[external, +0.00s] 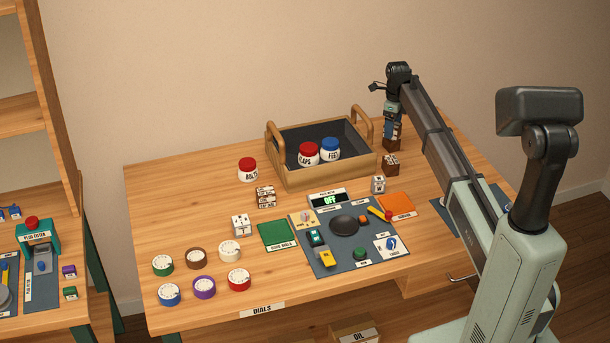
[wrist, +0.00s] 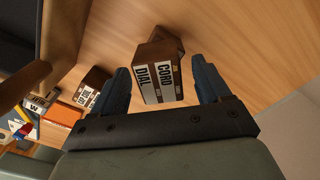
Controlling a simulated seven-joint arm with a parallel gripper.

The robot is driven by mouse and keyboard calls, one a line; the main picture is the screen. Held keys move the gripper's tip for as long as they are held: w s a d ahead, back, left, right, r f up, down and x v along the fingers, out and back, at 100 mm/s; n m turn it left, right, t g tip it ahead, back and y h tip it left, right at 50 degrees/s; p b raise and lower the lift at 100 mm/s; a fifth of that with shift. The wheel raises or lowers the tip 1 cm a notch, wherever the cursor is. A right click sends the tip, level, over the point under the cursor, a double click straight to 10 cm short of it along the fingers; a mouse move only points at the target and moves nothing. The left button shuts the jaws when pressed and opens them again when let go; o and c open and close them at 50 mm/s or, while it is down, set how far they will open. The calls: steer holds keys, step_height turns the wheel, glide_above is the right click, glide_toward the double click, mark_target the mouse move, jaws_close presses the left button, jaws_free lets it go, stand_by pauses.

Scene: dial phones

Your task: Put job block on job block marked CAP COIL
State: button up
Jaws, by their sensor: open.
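My gripper (external: 391,125) is at the back right of the table. In the wrist view its two blue fingers (wrist: 164,85) are open, on either side of a brown job block (wrist: 158,85) with white labels reading DIAL and CORD. The same block shows below the gripper in the external view (external: 393,139). Whether the fingers touch it, I cannot tell. Another brown, labelled block (external: 391,163) stands in front of it; it also shows in the wrist view (wrist: 92,84). A brown-and-white labelled block (external: 265,196) stands left of centre. I cannot clearly read CAP COIL on any block.
A wooden tray (external: 327,179) with handles holds a red-lidded and a blue-lidded jar. White blocks (external: 241,225) (external: 378,184), an orange mat (external: 397,204), a green mat (external: 276,235) and a dark work panel (external: 322,263) lie in front. Several coloured dials (external: 204,287) fill the front left.

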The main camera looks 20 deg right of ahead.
steer(key=shift+r, duration=0.15)
step_height(320, 180, up, 12)
stand_by(0.6)
